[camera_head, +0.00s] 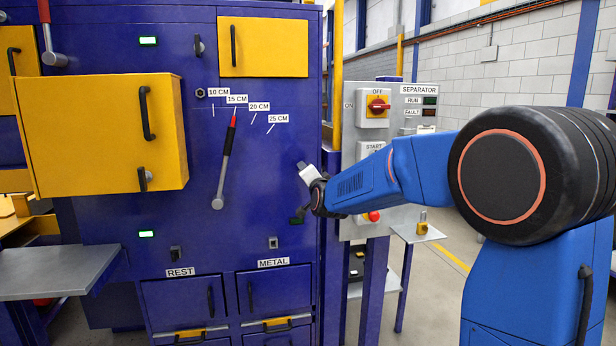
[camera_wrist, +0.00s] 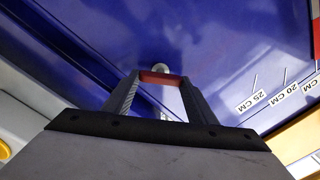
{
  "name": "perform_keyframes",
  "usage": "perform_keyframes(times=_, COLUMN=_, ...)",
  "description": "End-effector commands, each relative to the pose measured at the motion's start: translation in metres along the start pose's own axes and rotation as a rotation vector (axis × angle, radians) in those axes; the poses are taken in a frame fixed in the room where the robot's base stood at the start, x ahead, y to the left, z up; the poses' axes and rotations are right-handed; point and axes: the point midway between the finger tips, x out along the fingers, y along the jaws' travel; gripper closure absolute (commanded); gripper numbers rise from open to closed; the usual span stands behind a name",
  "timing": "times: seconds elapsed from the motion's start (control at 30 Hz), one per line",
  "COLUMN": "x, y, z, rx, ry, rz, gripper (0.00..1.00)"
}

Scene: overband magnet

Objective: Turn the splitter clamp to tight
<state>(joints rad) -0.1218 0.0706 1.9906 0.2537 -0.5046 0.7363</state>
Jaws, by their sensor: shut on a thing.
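My gripper (camera_head: 302,168) is at the right edge of the blue cabinet front. In the wrist view its two fingers (camera_wrist: 159,82) are closed on a red piece (camera_wrist: 160,77), with a round silver end (camera_wrist: 161,67) just beyond it. This looks like the splitter clamp's handle; its tight and loose marks are not visible. In the head view my gripper and arm hide it. The splitter lever (camera_head: 226,155), with a black grip and red tip, points up at the 15 CM label (camera_head: 237,99).
A yellow box (camera_head: 95,135) juts out at left. The separator panel (camera_head: 376,150), with a red switch (camera_head: 378,105), stands just right of my gripper. A grey shelf (camera_head: 60,272) sticks out at lower left. Drawers marked REST (camera_head: 180,305) and METAL (camera_head: 275,292) are below.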

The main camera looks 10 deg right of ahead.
Motion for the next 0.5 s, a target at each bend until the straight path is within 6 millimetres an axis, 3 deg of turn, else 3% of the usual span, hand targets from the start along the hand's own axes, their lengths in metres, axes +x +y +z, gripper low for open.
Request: perform_keyframes(times=0.5, x=-0.0002, y=0.0033, z=0.0009, rx=0.441, ry=0.000, rz=0.002, gripper=0.71)
